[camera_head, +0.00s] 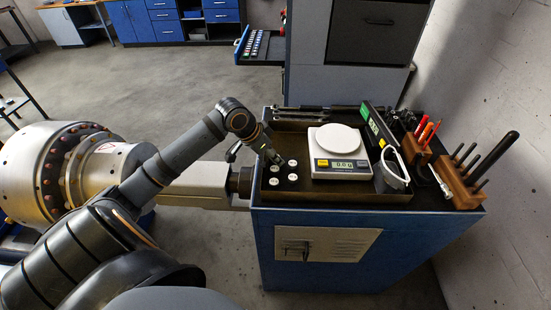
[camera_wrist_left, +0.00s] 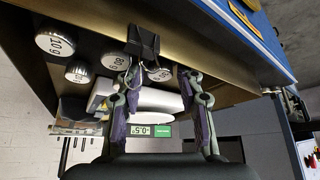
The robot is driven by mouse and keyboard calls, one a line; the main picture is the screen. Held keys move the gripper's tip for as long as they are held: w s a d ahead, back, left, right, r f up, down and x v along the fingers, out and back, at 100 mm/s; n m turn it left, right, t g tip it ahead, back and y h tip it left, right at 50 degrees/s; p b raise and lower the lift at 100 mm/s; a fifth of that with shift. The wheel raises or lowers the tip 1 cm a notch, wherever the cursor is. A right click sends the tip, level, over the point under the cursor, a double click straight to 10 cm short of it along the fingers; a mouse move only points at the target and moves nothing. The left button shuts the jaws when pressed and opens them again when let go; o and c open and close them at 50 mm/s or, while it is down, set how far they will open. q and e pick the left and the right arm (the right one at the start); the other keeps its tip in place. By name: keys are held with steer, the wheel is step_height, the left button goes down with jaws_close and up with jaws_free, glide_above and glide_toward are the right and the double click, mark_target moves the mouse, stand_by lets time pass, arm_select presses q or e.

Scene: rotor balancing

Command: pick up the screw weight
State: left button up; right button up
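Several round silver screw weights stand in a dark block (camera_head: 283,180) at the left end of the tray in the head view; one white-topped weight (camera_head: 292,177) shows at the right. In the left wrist view they carry gram labels, such as a 10 g weight (camera_wrist_left: 55,43) and an 80 g weight (camera_wrist_left: 115,60). My left gripper (camera_head: 274,157) is over the block's back edge. In its wrist view the two fingers (camera_wrist_left: 158,84) are spread, with another labelled weight (camera_wrist_left: 160,74) beyond the gap. No weight is visibly gripped. My right gripper is not in view.
A white scale (camera_head: 340,150) reading 0.0 stands in the tray, right of the weights. A green display (camera_head: 378,127) and wooden tool racks (camera_head: 460,187) are farther right. A large metal rotor (camera_head: 60,170) is at the left. A black clip-like part (camera_wrist_left: 143,42) shows near the fingertips.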

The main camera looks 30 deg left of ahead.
arm_select(q)
steer(key=c, duration=0.7)
